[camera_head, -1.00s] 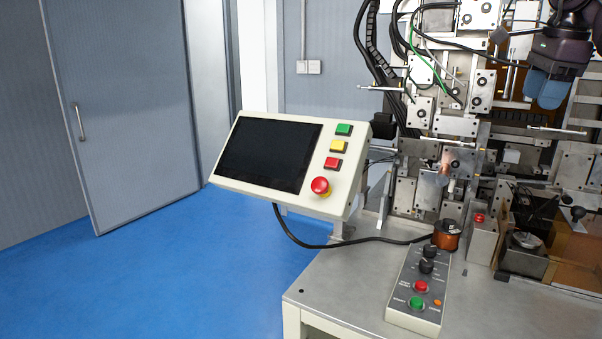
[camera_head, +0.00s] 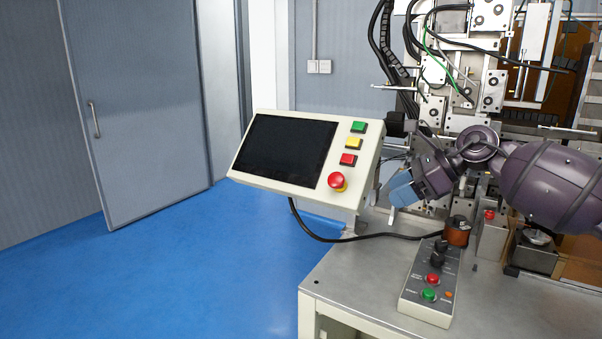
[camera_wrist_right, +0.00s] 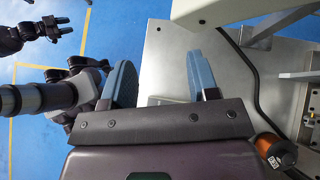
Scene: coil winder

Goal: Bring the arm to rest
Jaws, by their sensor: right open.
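My right gripper (camera_head: 402,188) reaches in from the right in the head view, in front of the coil winder (camera_head: 445,75) and just right of the control console (camera_head: 290,150). Its blue fingers point left and down. In the wrist view the two fingers of my right gripper (camera_wrist_right: 161,78) stand wide apart with nothing between them; the table's metal top and blue floor show beyond. My left gripper is not in the head view. A dark two-pronged shape (camera_wrist_right: 55,28) at the wrist view's upper left may be it, but is too small to judge.
The console's red stop button (camera_head: 336,181) is close left of the gripper. Below are a copper coil (camera_head: 457,236), a button box (camera_head: 430,290) and a black cable (camera_head: 345,238). The blue floor (camera_head: 190,270) at left is clear.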

